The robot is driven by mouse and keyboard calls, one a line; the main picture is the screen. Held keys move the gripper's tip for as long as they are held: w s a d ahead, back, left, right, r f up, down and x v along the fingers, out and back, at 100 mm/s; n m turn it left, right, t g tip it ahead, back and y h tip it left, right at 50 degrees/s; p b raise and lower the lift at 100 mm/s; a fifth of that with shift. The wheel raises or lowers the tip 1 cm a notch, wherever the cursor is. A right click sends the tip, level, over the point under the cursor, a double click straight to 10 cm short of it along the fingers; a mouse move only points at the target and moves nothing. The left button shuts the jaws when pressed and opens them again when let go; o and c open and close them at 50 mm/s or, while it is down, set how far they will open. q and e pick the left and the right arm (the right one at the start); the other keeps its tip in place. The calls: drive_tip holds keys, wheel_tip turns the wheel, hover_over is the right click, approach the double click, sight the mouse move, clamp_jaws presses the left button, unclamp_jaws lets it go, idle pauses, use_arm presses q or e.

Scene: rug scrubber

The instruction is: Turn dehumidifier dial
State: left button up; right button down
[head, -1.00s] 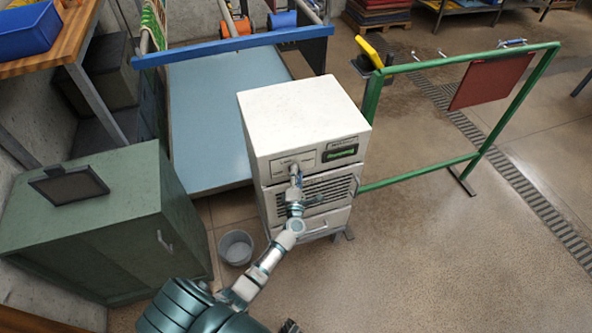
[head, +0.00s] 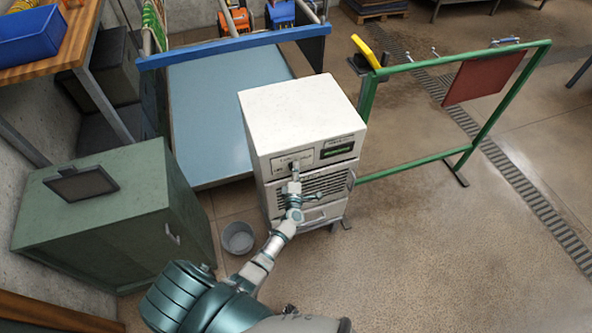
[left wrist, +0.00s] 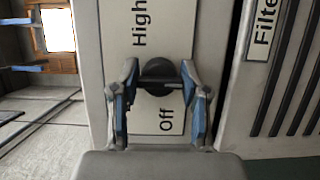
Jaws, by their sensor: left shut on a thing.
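The dehumidifier (head: 300,106) is a white box-shaped unit in the middle of the head view, with a dark display and a grille on its front. Its dial (left wrist: 160,77) is a dark round knob in the left wrist view, between the labels "High" and "Off". My left gripper (left wrist: 160,85) has a finger on either side of the dial and is shut on it. In the head view the left gripper (head: 294,172) reaches the upper left of the front panel and hides most of the dial. My right gripper is not seen.
A grey bucket (head: 238,238) stands on the floor left of the dehumidifier. A green cabinet (head: 120,215) is at the left. A green frame (head: 420,162) with a red panel stands at the right. The floor at the lower right is clear.

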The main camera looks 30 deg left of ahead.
use_arm(q)
drive_tip(key=shift+s+d+f, duration=0.1)
drive_tip(key=shift+f, duration=0.2)
drive_tip(key=o, duration=0.9)
drive_tip(key=shift+o, duration=1.3)
drive_tip(key=shift+r, duration=0.1)
drive_tip(key=v, duration=1.1)
drive_tip(key=shift+s+d, duration=0.2)
drive_tip(key=shift+s, duration=0.05)
